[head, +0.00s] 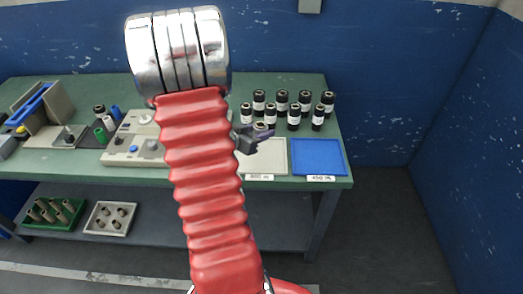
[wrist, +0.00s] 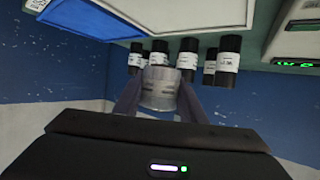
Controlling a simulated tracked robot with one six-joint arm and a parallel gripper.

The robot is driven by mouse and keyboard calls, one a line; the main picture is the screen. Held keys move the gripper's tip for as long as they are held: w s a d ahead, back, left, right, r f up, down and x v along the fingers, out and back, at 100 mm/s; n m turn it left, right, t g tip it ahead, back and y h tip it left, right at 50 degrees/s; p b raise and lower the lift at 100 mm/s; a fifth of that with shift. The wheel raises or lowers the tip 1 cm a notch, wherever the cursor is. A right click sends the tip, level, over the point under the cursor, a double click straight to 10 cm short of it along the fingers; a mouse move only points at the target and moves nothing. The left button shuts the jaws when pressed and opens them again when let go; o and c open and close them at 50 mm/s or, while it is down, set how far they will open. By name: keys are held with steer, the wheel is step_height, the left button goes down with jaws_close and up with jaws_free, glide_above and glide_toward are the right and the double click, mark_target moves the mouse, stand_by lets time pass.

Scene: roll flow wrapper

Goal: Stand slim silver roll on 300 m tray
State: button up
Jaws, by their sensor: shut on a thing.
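My gripper (head: 258,137) is above the back part of the pale tray, partly hidden behind my red arm in the head view. In the wrist view my gripper (wrist: 160,92) is shut on the slim silver roll (wrist: 160,88), with a finger on each side of it. The pale tray (head: 268,156) stands at the right of the green bench, its front label reading something like 300 m. It also shows in the wrist view (wrist: 200,14), with a clear gap between it and the held roll. In the head view the roll is mostly hidden or too small to make out.
Several black rolls with white labels (head: 293,117) stand behind the trays, close to my gripper. A blue tray (head: 318,156) labelled 450 m is right of the pale tray. A grey panel (head: 133,149) and small coloured rolls (head: 101,133) are left of my arm.

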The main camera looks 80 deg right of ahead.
glide_above(261, 154)
steer(key=shift+f, duration=2.1)
steer(key=shift+f, duration=0.1)
steer(key=shift+f, duration=2)
steer(key=shift+f, duration=0.1)
steer(key=o, duration=1.1)
steer(key=shift+w+a+r, duration=0.2)
steer(key=shift+a+r, duration=0.1)
steer(key=v, duration=1.1)
steer(key=shift+a+r, duration=0.1)
